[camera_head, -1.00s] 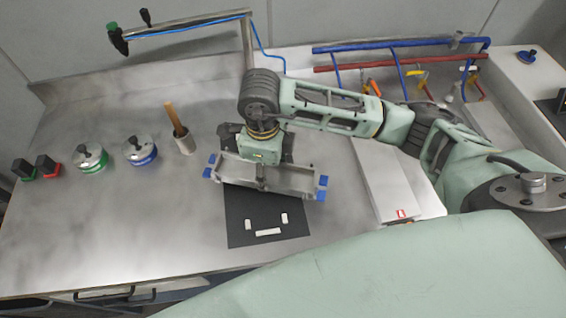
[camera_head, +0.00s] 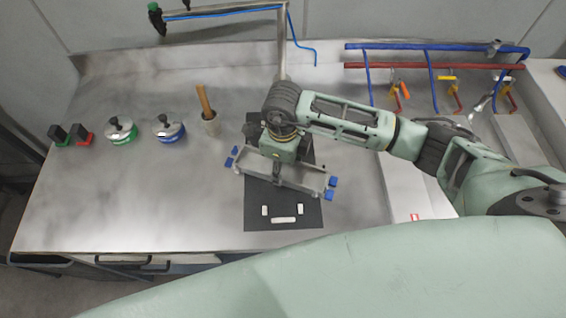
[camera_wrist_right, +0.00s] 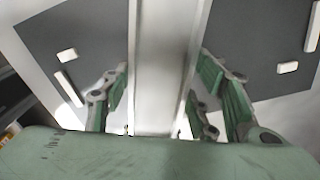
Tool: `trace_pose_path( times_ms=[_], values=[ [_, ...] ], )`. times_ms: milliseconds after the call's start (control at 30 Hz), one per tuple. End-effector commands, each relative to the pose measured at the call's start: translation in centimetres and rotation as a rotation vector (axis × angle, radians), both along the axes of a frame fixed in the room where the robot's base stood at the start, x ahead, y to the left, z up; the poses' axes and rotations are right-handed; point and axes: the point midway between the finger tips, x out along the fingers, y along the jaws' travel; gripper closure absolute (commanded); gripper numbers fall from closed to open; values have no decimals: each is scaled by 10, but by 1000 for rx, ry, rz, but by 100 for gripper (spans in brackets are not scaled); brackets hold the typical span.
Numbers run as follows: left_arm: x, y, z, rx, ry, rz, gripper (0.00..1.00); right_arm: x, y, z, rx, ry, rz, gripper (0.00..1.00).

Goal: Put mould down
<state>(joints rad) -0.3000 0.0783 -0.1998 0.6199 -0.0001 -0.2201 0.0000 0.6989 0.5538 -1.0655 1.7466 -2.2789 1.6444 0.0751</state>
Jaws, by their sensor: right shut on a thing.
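The mould is a long grey metal trough with blue corner pieces (camera_head: 310,178). It lies slightly slanted across the black mat (camera_head: 260,212) on the steel worktop. My right gripper (camera_head: 280,170) is shut on the middle of the mould from above. In the right wrist view the mould (camera_wrist_right: 168,70) runs between the two green fingers, with the mat on both sides. I cannot tell whether the mould touches the mat or hangs just above it. My left gripper is not in view.
Three white strips (camera_head: 283,220) lie on the mat in front of the mould. The front-left worktop is clear.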

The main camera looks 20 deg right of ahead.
Motion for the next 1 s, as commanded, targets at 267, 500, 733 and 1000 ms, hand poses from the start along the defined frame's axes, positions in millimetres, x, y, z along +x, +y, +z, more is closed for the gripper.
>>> trace_pose_path(
  times_ms=[267,500,733,1000],
  values=[
    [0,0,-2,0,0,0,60,0,0,-2,-1,1,0,28],
    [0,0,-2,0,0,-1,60,0,0,-2,-1,1,0,27],
    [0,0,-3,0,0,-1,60,1,0,6,1,-3,0,27],
    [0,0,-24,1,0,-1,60,2,0,60,2,-8,2,27]
  ],
)
